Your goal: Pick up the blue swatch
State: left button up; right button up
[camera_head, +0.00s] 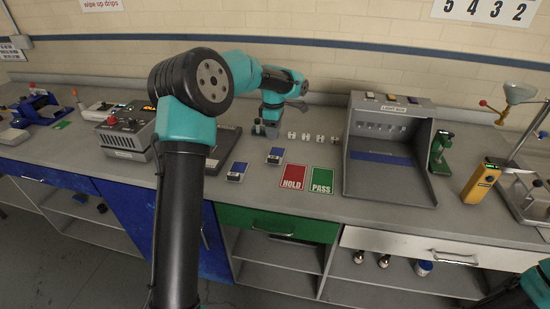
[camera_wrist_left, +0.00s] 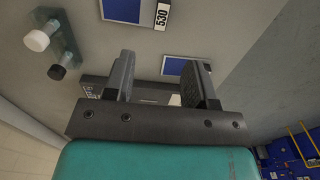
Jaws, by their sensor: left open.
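Two small cards with blue faces and white label strips lie flat on the grey bench: a nearer-left blue swatch (camera_head: 237,171) and a farther-right blue swatch (camera_head: 275,155). In the left wrist view one blue swatch (camera_wrist_left: 122,10) with a label reading 530 is at the top edge. Another blue swatch (camera_wrist_left: 174,66) shows between the fingertips, partly hidden by the right finger. My left gripper (camera_head: 267,129) is open and empty, behind the farther-right swatch. Its two separated fingers (camera_wrist_left: 161,75) show in the wrist view. My right gripper is out of view.
Red HOLD (camera_head: 293,177) and green PASS (camera_head: 321,180) mats lie right of the swatches. A row of small white blocks (camera_head: 306,137) stands behind. The light box (camera_head: 390,186) stands to the right, a grey control box (camera_head: 124,136) to the left.

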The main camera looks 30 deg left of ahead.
pick_arm(q)
send_over(273, 157)
notch_tip(273, 157, down, 7)
jog(key=shift+w+d+r, duration=0.1)
jog(key=shift+w, duration=0.05)
jog(key=shift+s+f, duration=0.2)
jog(key=shift+f, duration=2.5)
jog(key=shift+c, duration=0.2)
grip_shut()
